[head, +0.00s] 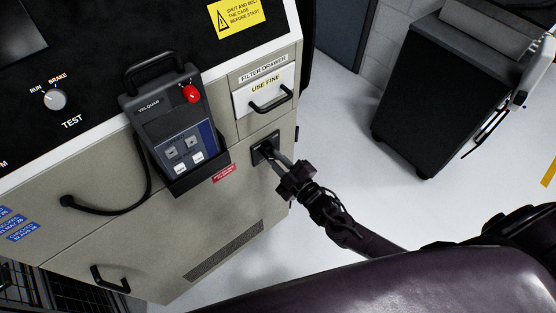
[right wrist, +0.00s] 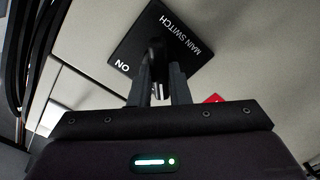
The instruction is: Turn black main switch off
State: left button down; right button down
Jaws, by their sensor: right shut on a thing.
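The black main switch (head: 259,150) is a square plate on the beige cabinet front, below the filter drawer. In the right wrist view the plate (right wrist: 180,38) reads MAIN SWITCH and ON, and its black knob (right wrist: 156,52) stands between my fingers. My right gripper (head: 273,156) reaches the switch from the lower right; in the right wrist view its fingers (right wrist: 158,75) are shut on the knob. The fingers hide part of the knob, and I cannot tell exactly which mark it points to. My left gripper is not in view.
A control pendant (head: 172,125) with a red button hangs in a holder left of the switch. The filter drawer handle (head: 271,100) juts out above it. A dark wheeled cabinet (head: 440,95) stands at the right. The floor between is clear.

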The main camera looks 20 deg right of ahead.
dwell(0.3)
jog(key=c, duration=1.4)
grip_release()
jog(key=shift+o, duration=0.2)
jog(key=v, duration=0.7)
jog(key=shift+s+d+b, duration=0.15)
jog(key=shift+s+b, duration=0.2)
jog(key=shift+b, duration=0.1)
